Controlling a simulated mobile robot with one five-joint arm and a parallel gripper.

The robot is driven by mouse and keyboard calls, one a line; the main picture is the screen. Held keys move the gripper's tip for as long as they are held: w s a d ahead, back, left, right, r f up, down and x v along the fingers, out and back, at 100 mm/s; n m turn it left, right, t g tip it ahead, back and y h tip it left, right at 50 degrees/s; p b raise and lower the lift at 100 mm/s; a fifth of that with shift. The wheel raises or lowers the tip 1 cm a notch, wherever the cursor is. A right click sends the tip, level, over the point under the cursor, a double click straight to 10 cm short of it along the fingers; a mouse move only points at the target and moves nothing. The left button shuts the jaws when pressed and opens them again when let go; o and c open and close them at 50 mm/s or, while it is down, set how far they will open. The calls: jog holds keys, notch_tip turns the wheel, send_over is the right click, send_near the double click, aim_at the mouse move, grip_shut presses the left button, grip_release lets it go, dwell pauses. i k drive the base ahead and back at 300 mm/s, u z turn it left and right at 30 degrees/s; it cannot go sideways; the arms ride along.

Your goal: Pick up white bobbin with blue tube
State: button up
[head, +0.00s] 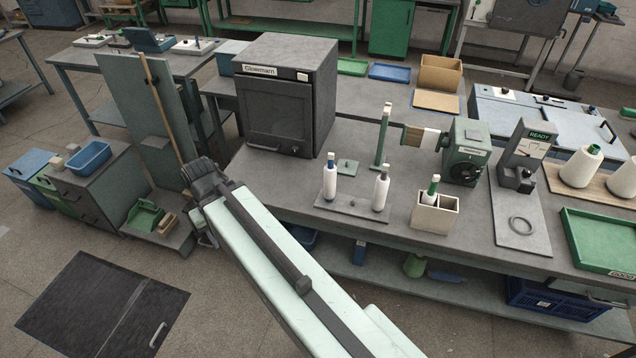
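The white bobbin with the blue tube (330,184) stands upright on a grey base plate (350,208) on the workbench. Its blue tube end shows at the top, with a pale tip. My arm runs from the bottom of the head view up to a dark ribbed end at left of the bench. I cannot make out gripper fingers there. No part of my arm appears to touch the bobbins.
A cream box (434,216) holding a green-tipped tube stands right of the plate. A dark grey cabinet (288,95) stands behind left. A green post (383,137) and a winder unit (466,152) stand behind. A green tray (600,240) lies at far right. Bare bench lies before the plate.

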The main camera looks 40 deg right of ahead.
aim_at(330, 170)
jog(key=u, duration=2.15)
jog(key=k, duration=0.6)
jog(key=z, duration=0.55)
